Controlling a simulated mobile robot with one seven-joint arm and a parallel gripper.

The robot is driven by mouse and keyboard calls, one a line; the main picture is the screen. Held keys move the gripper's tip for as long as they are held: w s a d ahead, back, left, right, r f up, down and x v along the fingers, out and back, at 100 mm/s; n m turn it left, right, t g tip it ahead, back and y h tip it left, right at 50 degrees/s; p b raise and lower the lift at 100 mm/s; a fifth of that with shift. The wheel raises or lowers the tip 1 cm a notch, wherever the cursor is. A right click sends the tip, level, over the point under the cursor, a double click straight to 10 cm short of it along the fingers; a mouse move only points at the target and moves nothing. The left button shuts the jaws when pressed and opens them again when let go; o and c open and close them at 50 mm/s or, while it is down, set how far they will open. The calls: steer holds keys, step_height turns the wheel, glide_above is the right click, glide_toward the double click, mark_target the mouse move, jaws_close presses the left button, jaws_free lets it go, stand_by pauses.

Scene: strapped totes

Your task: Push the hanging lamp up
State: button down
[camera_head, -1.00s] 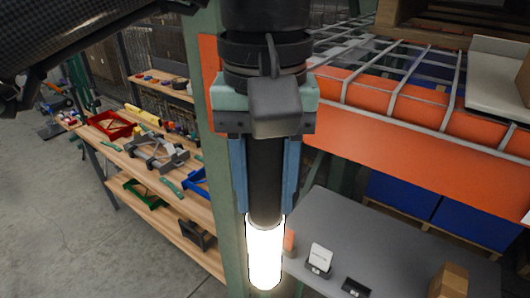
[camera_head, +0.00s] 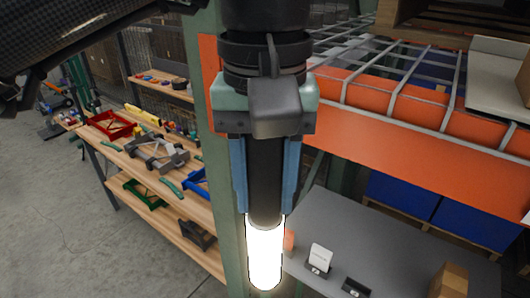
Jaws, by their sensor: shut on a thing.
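The hanging lamp (camera_head: 265,180) is a dark cylinder with a brightly glowing white lower end (camera_head: 265,255). It hangs upright in the middle of the view. My gripper (camera_head: 264,195) points down, with one blue finger on each side of the lamp's dark body. The fingers are shut on it, just above the glowing part. The lamp's upper end is hidden behind my gripper's body.
A green post (camera_head: 225,170) stands close behind the lamp. An orange rack beam (camera_head: 400,130) with wire decking is at right, above a grey table (camera_head: 400,235) with small items and a cardboard box (camera_head: 448,281). Wooden shelves (camera_head: 130,165) with tools stand at left.

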step_height(320, 180, up, 18)
steer(key=p, duration=1.2)
steer(key=shift+f, duration=0.15)
steer(key=shift+c, duration=2.2)
jaws_free()
